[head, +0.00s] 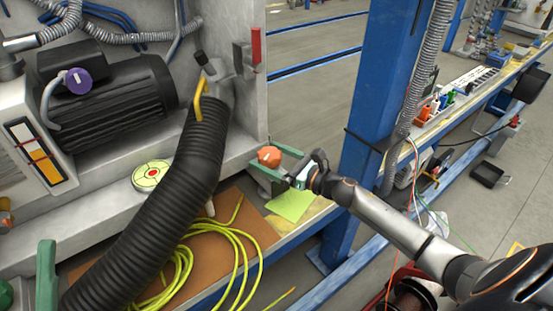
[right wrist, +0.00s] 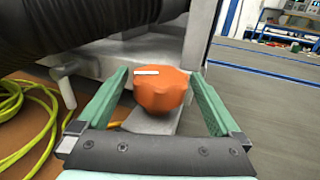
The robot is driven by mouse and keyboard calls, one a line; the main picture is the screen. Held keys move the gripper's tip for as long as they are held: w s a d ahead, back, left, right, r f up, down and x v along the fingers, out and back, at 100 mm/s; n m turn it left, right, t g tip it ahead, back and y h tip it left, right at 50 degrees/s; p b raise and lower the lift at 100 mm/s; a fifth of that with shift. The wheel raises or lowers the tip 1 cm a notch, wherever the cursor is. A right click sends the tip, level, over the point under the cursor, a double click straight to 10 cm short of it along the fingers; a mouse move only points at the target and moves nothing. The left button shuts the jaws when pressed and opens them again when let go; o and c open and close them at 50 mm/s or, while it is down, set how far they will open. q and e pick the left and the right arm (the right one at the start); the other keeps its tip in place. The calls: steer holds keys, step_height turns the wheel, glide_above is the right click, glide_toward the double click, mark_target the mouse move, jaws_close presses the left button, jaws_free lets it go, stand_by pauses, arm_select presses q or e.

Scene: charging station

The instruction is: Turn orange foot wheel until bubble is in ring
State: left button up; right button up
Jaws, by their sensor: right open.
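The orange foot wheel (head: 268,156) is a lobed knob with a white mark, at the corner of the grey machine base. In the right wrist view the wheel (right wrist: 162,95) sits between the green fingers of my right gripper (right wrist: 161,78). The right gripper (head: 279,164) is open around it, with narrow gaps at both sides. The round level (head: 151,175) is yellow-green with a red ring and lies on the base left of the wheel. I cannot make out its bubble clearly. A green finger of my left gripper (head: 46,272) shows at the lower left; its opening is unclear.
A thick black corrugated hose (head: 165,200) runs between the level and the wheel. Yellow-green cable (head: 215,232) lies coiled on the brown board below. A blue post (head: 365,100) stands just right of the right gripper. A green note (head: 291,205) lies below the wheel.

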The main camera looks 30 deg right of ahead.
steer(key=p+v, duration=0.1)
steer(key=v, duration=1.1)
steer(key=shift+s, duration=0.25)
